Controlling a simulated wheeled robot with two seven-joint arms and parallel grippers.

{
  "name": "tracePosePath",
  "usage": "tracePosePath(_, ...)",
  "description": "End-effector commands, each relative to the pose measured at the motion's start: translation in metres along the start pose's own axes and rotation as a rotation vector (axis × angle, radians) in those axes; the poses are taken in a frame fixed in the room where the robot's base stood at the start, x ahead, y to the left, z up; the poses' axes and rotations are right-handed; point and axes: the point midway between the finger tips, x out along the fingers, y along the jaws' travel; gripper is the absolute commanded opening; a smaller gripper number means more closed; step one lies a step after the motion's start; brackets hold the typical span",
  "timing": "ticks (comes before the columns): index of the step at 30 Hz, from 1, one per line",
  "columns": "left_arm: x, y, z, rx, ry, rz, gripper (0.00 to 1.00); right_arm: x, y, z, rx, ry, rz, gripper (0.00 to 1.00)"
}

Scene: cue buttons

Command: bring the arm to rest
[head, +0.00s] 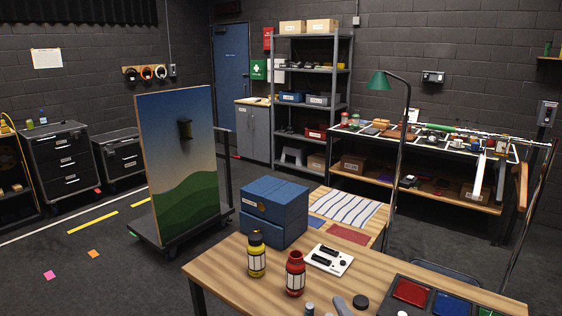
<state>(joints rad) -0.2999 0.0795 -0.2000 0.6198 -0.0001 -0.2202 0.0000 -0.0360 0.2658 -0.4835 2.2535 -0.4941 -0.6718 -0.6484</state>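Neither of my grippers can be made out in the head view. A wooden table (222,262) stands in front of me.
A yellow bottle (256,256) and a red bottle (295,274) stand upright on the table. A blue box (275,205) is behind them. Small grey and black items (360,301) lie at the front edge. A painted board (178,160) stands at left.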

Motion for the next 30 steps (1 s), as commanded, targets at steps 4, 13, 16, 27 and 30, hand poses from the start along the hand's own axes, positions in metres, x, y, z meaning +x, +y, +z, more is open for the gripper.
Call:
tracePosePath(4, 0.000, 0.000, 0.000, 0.000, 0.000, 0.000, 0.65, -0.049, -0.064, 0.055, 0.309, -0.225, -0.211, 0.55)
tracePosePath(13, 0.000, 0.000, 0.000, 0.000, 0.000, 0.000, 0.65, -0.179, -0.166, 0.110, 0.781, -0.664, -0.529, 0.55)
tracePosePath(16, 0.000, 0.000, 0.000, 0.000, 0.000, 0.000, 0.65, -0.212, -0.183, 0.115, 0.868, -0.766, -0.588, 0.55)
tracePosePath(27, 0.000, 0.000, 0.000, 0.000, 0.000, 0.000, 0.65, -0.304, -0.216, 0.117, 1.062, -1.040, -0.728, 0.55)
tracePosePath(30, 0.000, 0.000, 0.000, 0.000, 0.000, 0.000, 0.65, -0.326, -0.222, 0.115, 1.099, -1.104, -0.757, 0.55)
